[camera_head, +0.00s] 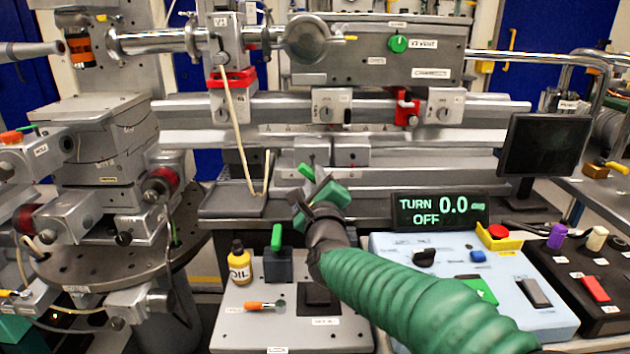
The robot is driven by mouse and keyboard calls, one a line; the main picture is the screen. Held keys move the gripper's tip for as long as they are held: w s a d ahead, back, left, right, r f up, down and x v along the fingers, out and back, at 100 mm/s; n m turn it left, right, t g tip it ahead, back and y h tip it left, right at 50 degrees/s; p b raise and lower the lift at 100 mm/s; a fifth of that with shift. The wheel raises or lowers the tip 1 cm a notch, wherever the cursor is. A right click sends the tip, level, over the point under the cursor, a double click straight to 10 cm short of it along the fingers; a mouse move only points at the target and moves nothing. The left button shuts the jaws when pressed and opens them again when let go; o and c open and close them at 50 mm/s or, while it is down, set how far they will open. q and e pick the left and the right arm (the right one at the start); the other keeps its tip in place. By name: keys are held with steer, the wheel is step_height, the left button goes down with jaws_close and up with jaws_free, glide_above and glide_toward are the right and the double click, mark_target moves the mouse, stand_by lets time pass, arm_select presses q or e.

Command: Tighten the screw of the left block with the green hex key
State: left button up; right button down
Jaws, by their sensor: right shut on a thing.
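My right gripper (318,200) is at the centre, with its green-sleeved arm coming in from the lower right. It is shut on a green tool, which I take for the green hex key (307,172); its green end shows above the fingers. The rest of the key is largely hidden by the gripper. Above and apart from it on the rail is a grey block (330,105) with a round screw, probably the left block. A similar block (445,106) sits farther right. Whether the key touches anything behind it is unclear. My left gripper is not in view.
A display (440,208) reads TURN 0.0 and OFF. The grey tool board (235,330) holds an oil bottle (239,265), an orange-handled tool (265,306) and a green-topped dark holder (278,262). A blue control panel (400,243) and a monitor (545,145) stand at right.

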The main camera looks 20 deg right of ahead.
steer(key=shift+b+v, duration=0.7)
steer(key=shift+v, duration=1.25)
steer(key=shift+a+r, duration=0.15)
steer(key=shift+a, duration=0.05)
